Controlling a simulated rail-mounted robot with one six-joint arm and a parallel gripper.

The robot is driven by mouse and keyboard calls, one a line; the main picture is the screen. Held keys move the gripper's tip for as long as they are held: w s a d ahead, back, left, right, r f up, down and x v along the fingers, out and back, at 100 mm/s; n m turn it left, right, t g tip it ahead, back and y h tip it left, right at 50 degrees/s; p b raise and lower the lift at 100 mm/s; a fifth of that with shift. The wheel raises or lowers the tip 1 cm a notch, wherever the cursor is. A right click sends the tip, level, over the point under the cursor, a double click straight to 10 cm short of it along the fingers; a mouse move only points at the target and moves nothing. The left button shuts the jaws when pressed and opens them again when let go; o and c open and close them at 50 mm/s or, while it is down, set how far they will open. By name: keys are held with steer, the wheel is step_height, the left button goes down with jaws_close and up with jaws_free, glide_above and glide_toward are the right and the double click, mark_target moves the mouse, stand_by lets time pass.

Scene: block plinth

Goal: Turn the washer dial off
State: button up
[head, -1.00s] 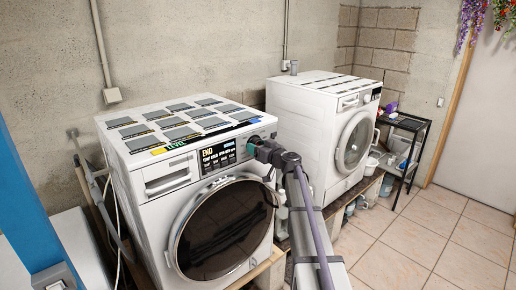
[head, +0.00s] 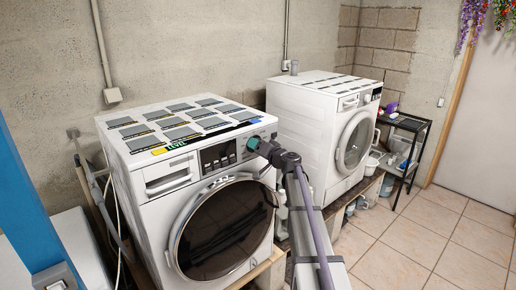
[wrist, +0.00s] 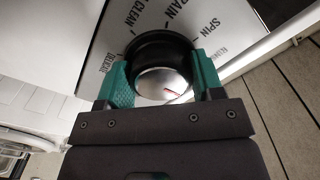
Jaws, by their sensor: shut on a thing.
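The near washer (head: 215,215) is white with a large round door and a control panel at its top front. Its display (head: 218,155) is dark, with no lit text. The dial (wrist: 163,56) is a black knob with a silver face and a red mark, seen in the wrist view. Printed words such as DRAIN, CLEAN, SPIN and DELICATE ring it. My gripper (wrist: 163,88) has its green fingers on both sides of the dial, shut on it. In the head view my gripper (head: 253,144) is at the panel's right part and hides the dial.
A second white machine (head: 320,130) stands to the right, with a black rack (head: 405,125) beyond it. Flat dark panels (head: 180,130) lie on the near washer's top. A blue post (head: 25,200) stands at the left. Tiled floor (head: 440,240) at the right is open.

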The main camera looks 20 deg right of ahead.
stand_by(0.3)
steer(key=o, duration=0.9)
steer(key=shift+s, duration=0.1)
steer(key=v, duration=1)
steer(key=shift+s+d, duration=0.1)
steer(key=shift+s, duration=0.2)
